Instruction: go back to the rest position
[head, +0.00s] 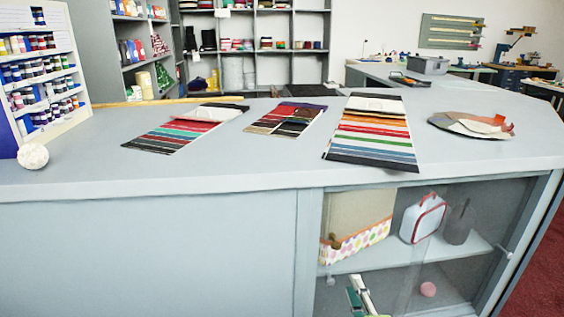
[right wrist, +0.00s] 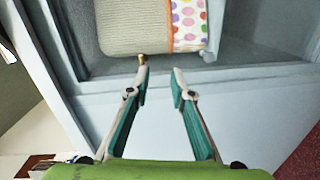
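My right gripper (head: 362,300) shows at the bottom edge of the head view, in front of the cabinet under the counter. In the right wrist view its two fingers (right wrist: 163,77) stand apart with a clear gap and nothing held between them. A small brass knob (right wrist: 142,59) shows close to the left fingertip; I cannot tell whether they touch. My left gripper is in neither view.
The cabinet holds a beige bin with a dotted band (head: 358,243), a white and red case (head: 423,218), a dark grey container (head: 459,223) and a pink ball (head: 428,289). Fabric swatches (head: 372,137) lie on the grey counter (head: 230,165). Its front edge overhangs the cabinet.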

